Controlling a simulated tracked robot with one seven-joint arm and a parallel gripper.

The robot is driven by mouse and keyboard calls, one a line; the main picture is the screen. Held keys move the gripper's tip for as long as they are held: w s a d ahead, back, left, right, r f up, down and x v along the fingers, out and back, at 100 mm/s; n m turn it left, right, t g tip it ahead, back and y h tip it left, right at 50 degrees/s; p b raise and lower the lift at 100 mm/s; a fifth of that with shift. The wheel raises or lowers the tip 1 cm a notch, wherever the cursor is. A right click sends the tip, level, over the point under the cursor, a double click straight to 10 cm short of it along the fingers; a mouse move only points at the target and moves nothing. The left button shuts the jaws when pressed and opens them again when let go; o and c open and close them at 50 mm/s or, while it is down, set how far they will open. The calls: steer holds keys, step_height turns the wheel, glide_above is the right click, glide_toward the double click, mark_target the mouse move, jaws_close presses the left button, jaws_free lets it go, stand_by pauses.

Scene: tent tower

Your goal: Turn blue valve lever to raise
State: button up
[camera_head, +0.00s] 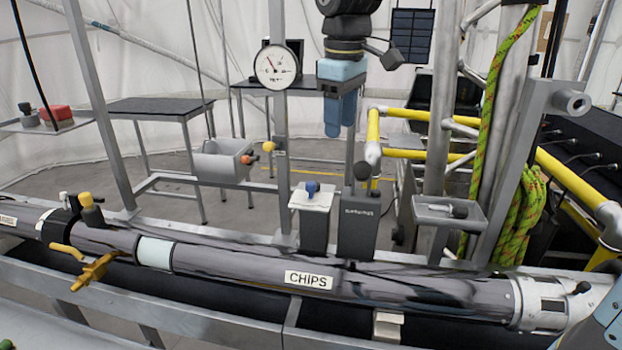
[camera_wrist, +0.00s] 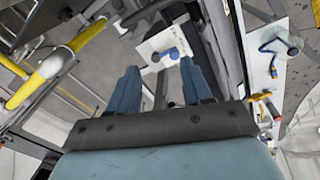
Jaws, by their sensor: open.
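The blue valve lever (camera_head: 311,188) sits on a white plate on top of a grey box post behind the long pipe. In the wrist view the blue lever (camera_wrist: 172,53) shows on its white plate, beyond and between my two fingertips. My gripper (camera_head: 336,134) points down, above and slightly right of the lever in the head view. In the wrist view my gripper (camera_wrist: 160,67) is open, with clear space between its blue fingers and nothing held. The lever appears apart from the fingers; the exact distance is hard to tell.
A long pipe labelled CHIPS (camera_head: 235,268) runs across the front. A round gauge (camera_head: 276,67) stands left of my gripper. A dark post (camera_head: 358,225) stands right of the lever's box. Yellow rails (camera_head: 412,153) and a grey tray (camera_head: 449,212) lie further right.

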mark_target(310, 183)
steer(key=w+a+n, duration=0.1)
steer(key=a+n, duration=0.1)
steer(key=a, duration=0.4)
steer(key=shift+g, duration=0.3)
steer(key=f, duration=0.9)
steer(key=w+f, duration=0.1)
steer(key=f, duration=0.3)
steer(key=shift+d+f, duration=0.15)
steer(key=shift+f, duration=0.25)
jaws_close()
